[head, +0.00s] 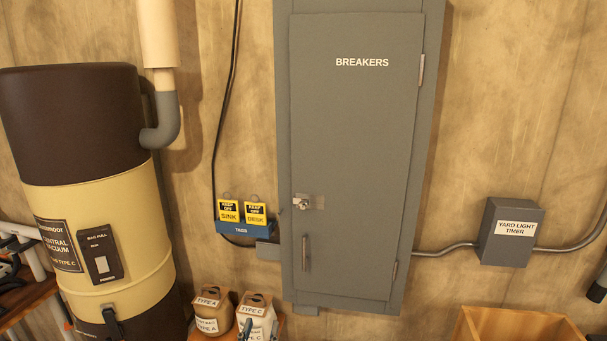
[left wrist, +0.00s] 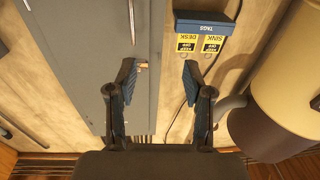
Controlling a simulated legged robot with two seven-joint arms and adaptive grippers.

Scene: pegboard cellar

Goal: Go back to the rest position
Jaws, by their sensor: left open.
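My left gripper (left wrist: 158,76) is open in the left wrist view, with nothing between its two dark, blue-padded fingers. That view is upside down, facing the wall with the grey breaker cabinet (left wrist: 95,60) and the yellow tags (left wrist: 200,45). I do not see my right gripper.
A central vacuum (head: 100,215) stands at left. A blue tag holder (head: 241,228) holds SINK and DESK tags. Type A (head: 209,300) and Type C (head: 256,310) bags stand below. A yard light timer (head: 509,232) hangs above a wooden box (head: 520,325) at right.

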